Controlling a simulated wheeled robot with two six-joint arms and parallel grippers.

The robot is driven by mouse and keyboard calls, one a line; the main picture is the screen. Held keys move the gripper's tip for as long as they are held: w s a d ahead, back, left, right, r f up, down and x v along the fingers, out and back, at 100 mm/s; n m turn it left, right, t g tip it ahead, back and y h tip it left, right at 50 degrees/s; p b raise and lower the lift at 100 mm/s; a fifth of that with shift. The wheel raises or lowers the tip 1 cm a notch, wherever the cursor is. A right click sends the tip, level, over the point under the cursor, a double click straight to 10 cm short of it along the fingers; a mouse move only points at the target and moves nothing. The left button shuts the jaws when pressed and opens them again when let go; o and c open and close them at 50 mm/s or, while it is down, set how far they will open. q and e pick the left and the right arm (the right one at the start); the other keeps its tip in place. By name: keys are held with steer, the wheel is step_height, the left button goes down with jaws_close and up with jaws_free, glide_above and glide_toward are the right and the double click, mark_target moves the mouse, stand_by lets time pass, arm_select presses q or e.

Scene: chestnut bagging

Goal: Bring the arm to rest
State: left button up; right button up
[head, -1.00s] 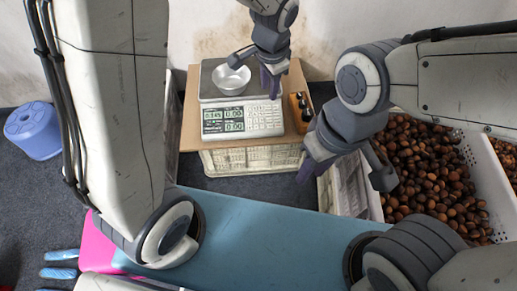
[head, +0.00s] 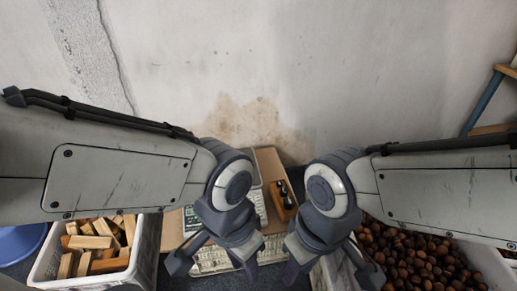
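My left gripper (head: 214,265) comes in from the left and hangs fingers-down in front of the scale (head: 262,205). Its two fingers are spread and nothing shows between them. My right gripper (head: 329,271) comes in from the right at about the same height. Its fingers are also spread and empty, near the left side of the chestnuts (head: 430,262). The two arms stand almost as mirror images, with a narrow gap between the grippers. My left arm and gripper hide most of the scale, and the bowl is not visible.
A white crate of wood blocks (head: 45,270) stands at lower left beside a blue stool (head: 15,243). A wooden board (head: 268,160) under the scale carries a dark-holed wooden block (head: 284,200). A stained wall (head: 330,70) closes the back.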

step_height(320, 180, up, 25)
steer(key=p, duration=2.4)
